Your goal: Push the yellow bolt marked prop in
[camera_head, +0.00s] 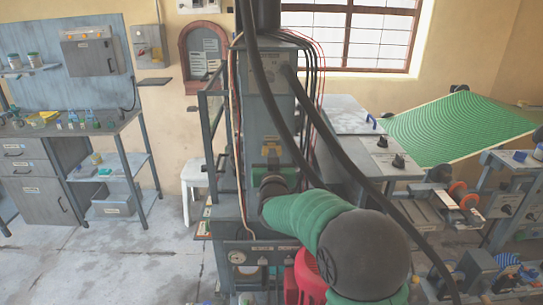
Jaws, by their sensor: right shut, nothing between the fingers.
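The plate press (266,95) is a tall grey machine in the middle of the view. A small yellow part (271,151) shows on its front; it may be the bolt marked prop, but it is too small to read a mark. My right arm, green with dark joints, reaches in from the lower right to the press front. My right gripper (272,170) is shut and empty, just below the yellow part in the picture. I cannot tell whether it touches it. My left gripper is not in view.
Thick black hoses hang in front of the press. A panel with a gauge (237,257) is below. A grey table with black knobs (398,161) and a green sheet (455,125) are right.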

